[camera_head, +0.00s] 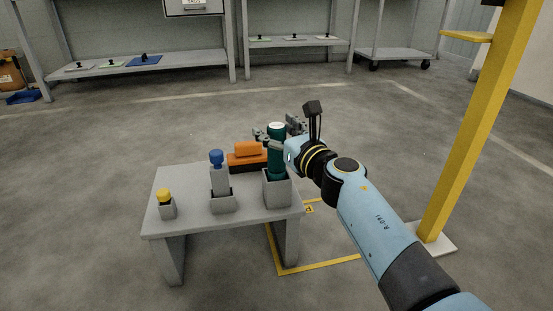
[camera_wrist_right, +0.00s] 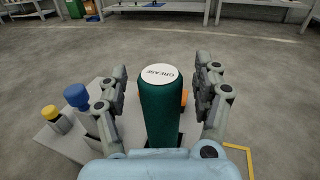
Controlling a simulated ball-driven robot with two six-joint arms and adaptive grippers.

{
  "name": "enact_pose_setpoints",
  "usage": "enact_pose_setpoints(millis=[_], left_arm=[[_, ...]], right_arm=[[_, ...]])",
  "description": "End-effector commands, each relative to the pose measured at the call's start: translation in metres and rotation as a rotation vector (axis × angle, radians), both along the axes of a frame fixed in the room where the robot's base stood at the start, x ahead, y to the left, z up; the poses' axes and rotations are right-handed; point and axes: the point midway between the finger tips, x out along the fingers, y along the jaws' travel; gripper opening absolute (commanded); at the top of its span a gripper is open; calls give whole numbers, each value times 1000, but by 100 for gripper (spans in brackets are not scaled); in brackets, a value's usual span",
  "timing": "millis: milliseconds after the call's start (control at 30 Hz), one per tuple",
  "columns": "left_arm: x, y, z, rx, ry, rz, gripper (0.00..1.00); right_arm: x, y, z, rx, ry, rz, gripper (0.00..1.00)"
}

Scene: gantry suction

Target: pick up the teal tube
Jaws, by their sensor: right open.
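The teal tube (camera_head: 277,160) stands upright in a grey square holder (camera_head: 277,190) at the right end of a small grey table (camera_head: 160,185). Its white top reads "GREASE" in the right wrist view, where the tube (camera_wrist_right: 159,115) stands between the two fingers. My right gripper (camera_head: 276,137) is open around the tube's upper part. In the right wrist view the gripper (camera_wrist_right: 160,100) has a finger on each side, with a gap visible on both sides. My left gripper is not in view.
A grey tube with a blue cap (camera_head: 217,160) and a small yellow-capped item (camera_head: 165,195) stand in holders to the left. An orange-and-black object (camera_head: 247,152) lies behind. A yellow post (camera_head: 465,140) rises at right. Shelves (camera_head: 180,62) line the back.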

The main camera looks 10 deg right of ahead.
Motion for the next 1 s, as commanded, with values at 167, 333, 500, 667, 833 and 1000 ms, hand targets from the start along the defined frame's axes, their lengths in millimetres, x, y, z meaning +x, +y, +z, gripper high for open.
enact_pose_setpoints(millis=[167,333,500,667,833,1000], left_arm=[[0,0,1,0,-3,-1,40],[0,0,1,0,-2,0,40],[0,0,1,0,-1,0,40],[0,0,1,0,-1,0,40],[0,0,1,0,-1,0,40],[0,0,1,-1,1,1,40]], right_arm=[[0,0,1,0,-1,0,67],[0,0,1,0,-1,0,48],[0,0,1,0,-1,0,25],[0,0,1,0,-1,0,4],[1,0,2,0,-3,-1,0],[1,0,2,0,-3,-1,0]])
